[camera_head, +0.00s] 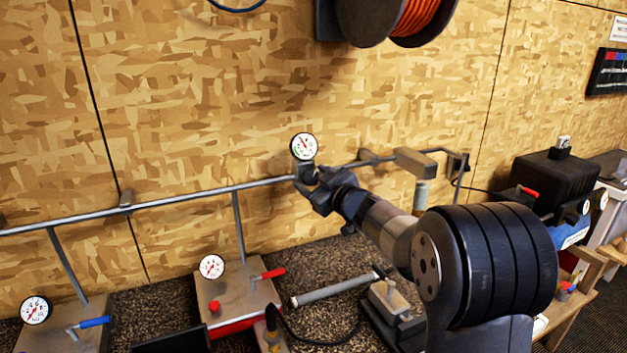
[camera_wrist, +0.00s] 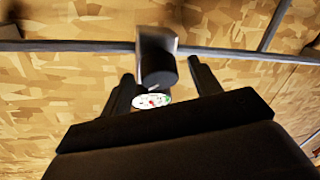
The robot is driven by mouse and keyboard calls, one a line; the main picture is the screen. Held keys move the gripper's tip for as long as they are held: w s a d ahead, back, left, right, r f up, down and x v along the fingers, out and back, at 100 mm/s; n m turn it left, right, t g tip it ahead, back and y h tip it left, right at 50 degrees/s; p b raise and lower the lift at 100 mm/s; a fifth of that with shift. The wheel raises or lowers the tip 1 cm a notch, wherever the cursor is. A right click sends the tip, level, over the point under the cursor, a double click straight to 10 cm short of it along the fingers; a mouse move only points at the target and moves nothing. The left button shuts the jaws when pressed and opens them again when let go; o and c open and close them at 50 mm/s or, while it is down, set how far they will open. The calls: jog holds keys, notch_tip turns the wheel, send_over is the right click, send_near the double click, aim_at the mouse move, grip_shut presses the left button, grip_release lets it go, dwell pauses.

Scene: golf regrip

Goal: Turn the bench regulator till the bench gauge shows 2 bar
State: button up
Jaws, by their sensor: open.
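The bench regulator is a grey metal block (camera_wrist: 156,40) on the wall pipe, with a dark round knob (camera_wrist: 158,72) facing my wrist camera. The bench gauge (camera_head: 303,146) is a round white dial just above the regulator in the head view. Its needle is visible, but the numbers are too small to read. The gauge also shows in the wrist view (camera_wrist: 152,99), steeply slanted. My gripper (camera_head: 318,186) is open at the regulator. Its fingers stand on either side of the knob in the wrist view, with visible gaps. The gripper partly hides the regulator in the head view.
A metal pipe (camera_head: 170,200) runs along the wooden wall. Two metal boxes with gauges (camera_head: 212,267) (camera_head: 36,310) stand on the dark speckled bench. One has a red lever (camera_head: 272,273), the other a blue one (camera_head: 95,322). An orange hose reel (camera_head: 385,18) hangs above.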

jog(key=b+v, duration=0.1)
jog(key=v, duration=0.9)
jog(key=shift+s+d, duration=0.2)
jog(key=shift+s, duration=0.05)
jog(key=shift+b, duration=0.35)
jog(key=w+a+m+b, duration=0.1)
jog(key=w+a, duration=0.1)
jog(key=w, duration=0.1)
jog(key=w+a+m+h+b, duration=0.1)
jog(key=w+a+m+b, duration=0.1)
jog(key=w, duration=0.1)
jog(key=w+a+m+t+b, duration=0.1)
jog(key=w+b, duration=0.1)
jog(key=shift+w+a+m, duration=0.3)
jog(key=shift+w+a, duration=0.1)
